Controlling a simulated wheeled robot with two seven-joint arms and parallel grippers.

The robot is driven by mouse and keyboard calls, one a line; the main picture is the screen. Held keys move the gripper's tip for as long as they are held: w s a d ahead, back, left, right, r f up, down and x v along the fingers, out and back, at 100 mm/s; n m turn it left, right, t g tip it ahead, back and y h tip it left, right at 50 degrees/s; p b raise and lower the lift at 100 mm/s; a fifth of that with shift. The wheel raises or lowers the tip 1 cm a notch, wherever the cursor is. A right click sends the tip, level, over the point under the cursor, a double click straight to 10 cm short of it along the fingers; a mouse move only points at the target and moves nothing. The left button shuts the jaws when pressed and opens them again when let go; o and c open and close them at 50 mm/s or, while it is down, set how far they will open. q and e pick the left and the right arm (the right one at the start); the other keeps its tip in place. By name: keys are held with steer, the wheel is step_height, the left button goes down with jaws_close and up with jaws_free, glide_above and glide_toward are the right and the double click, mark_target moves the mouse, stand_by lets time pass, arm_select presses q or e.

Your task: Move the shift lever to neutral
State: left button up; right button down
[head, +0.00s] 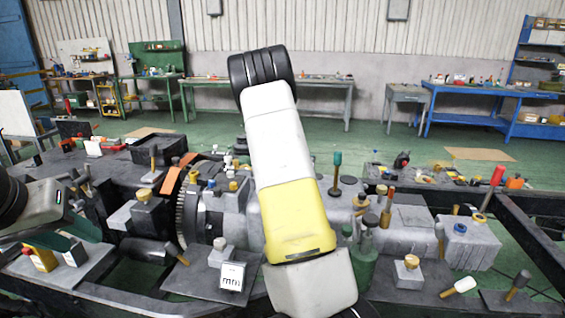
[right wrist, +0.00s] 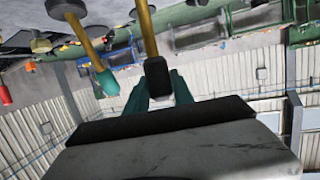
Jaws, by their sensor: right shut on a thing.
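In the right wrist view, my right gripper (right wrist: 160,90) has its teal fingers shut on a lever with a black knob (right wrist: 157,72) and a brass shaft. I take this for the shift lever, but no label shows. A lever with a teal knob (right wrist: 106,82) stands beside it, apart from the fingers; a teal-knobbed lever (head: 337,158) also shows in the head view. There my own arm hides the right gripper and the held knob. My left gripper (head: 80,228) is at the left, over the chassis; its opening is unclear.
The chassis carries several knobs and levers, including a red-knobbed lever (head: 497,175) at the right. A white label block (head: 232,277) stands at the front. Dark frame rails (head: 530,225) edge the right. Benches line the back wall, with open green floor before them.

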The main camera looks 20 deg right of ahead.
steer(key=shift+w+d+g+y, duration=0.3)
steer(key=shift+w+g, duration=0.1)
steer(key=shift+w, duration=0.05)
steer(key=c, duration=1.1)
jaws_free()
steer(key=v, duration=0.7)
steer(key=shift+s+a, duration=0.25)
steer(key=shift+s, duration=0.05)
steer(key=shift+r, duration=0.1)
